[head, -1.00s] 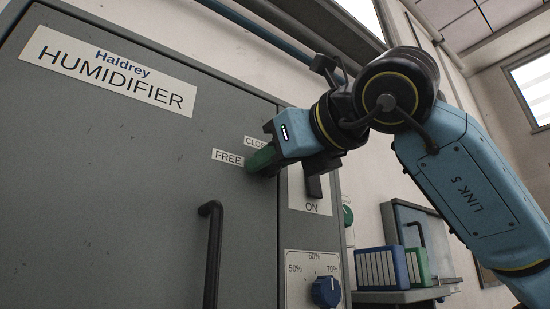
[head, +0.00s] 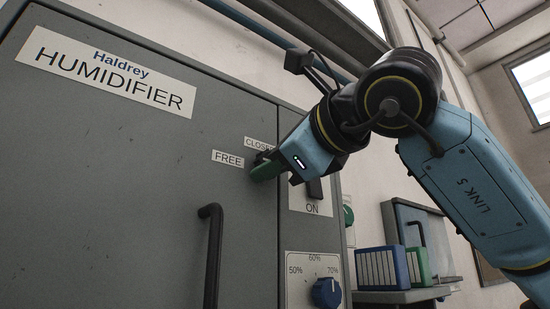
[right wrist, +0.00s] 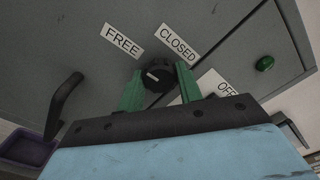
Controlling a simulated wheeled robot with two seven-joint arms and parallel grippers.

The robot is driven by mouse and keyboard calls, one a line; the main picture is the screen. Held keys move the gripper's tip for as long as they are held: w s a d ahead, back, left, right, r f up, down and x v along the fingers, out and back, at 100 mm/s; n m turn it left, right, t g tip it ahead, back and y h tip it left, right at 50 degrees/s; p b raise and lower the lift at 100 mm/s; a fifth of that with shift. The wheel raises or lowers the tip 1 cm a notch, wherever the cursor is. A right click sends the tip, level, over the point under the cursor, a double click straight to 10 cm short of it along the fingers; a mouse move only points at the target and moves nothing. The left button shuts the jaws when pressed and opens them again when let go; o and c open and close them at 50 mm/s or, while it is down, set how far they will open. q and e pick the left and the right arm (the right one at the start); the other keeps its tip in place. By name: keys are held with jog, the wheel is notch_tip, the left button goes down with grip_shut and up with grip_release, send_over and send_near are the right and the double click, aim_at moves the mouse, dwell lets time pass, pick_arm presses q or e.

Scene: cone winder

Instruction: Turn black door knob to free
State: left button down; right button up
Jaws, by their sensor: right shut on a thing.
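The black door knob (right wrist: 158,81) shows in the right wrist view between the two green fingers of my right gripper (right wrist: 157,85), which is shut on it. A short white mark on the knob's face points to the left and slightly up, on the FREE side. The FREE label (right wrist: 123,41) is up and left of the knob, and the CLOSED label (right wrist: 178,45) is up and right of it. In the head view the right gripper (head: 266,167) is tilted at the knob and mostly hides it. My left gripper is in neither view.
The grey humidifier door (head: 120,190) has a black bar handle (head: 211,255) below and left of the knob. A blue dial (head: 326,292) and a switch panel (head: 312,200) are at the right. Blue and green binders (head: 382,268) stand on a shelf.

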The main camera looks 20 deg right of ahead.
dwell(0.3)
jog(key=o, duration=1)
jog(key=b+v, duration=0.3)
jog(key=v, duration=1)
jog(key=shift+s, duration=0.2)
